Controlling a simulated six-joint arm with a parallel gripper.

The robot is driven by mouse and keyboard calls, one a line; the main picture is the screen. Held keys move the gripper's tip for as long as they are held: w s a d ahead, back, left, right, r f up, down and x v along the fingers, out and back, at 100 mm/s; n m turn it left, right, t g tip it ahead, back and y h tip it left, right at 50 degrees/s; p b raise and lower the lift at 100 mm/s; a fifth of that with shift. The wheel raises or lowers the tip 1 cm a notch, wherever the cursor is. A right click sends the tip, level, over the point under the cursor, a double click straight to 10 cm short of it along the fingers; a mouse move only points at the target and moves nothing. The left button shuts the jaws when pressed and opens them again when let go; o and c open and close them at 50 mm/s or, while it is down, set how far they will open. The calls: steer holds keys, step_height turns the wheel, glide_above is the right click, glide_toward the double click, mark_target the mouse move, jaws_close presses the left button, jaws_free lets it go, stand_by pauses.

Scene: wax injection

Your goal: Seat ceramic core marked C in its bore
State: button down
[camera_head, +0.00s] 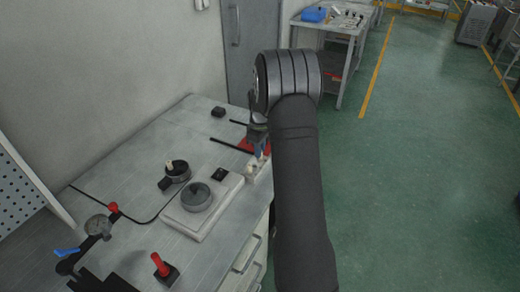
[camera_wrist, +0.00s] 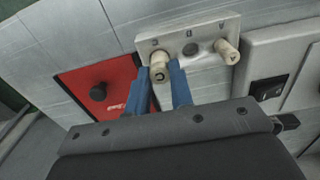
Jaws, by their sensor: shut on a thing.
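A pale block (camera_wrist: 205,38) with small dark letters, too blurred to read surely, is at the top of the wrist view. A cream ceramic core (camera_wrist: 160,66) is at the block's left end, between the blue fingertips of my gripper (camera_wrist: 162,80). My gripper is shut on this core; a dark mark shows on its end, not clearly legible. A dark round bore (camera_wrist: 191,46) shows empty in the block's middle. Another cream core (camera_wrist: 227,51) stands at the right end. I cannot tell whether the held core is seated. In the head view, my gripper (camera_head: 258,143) is partly hidden by my arm.
A red plate (camera_wrist: 98,88) with a black knob lies left of the block. A white device (camera_head: 207,222) with a round grey top stands close by on the bench. A dial gauge (camera_head: 98,226) and a red-handled tool (camera_head: 161,266) are at the front left.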

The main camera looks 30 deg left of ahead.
steer(key=shift+f, duration=0.15)
steer(key=c, duration=1.3)
jaws_free()
step_height(320, 180, up, 12)
steer(key=shift+r, duration=0.15)
step_height(320, 180, down, 12)
steer(key=shift+r, duration=1.9)
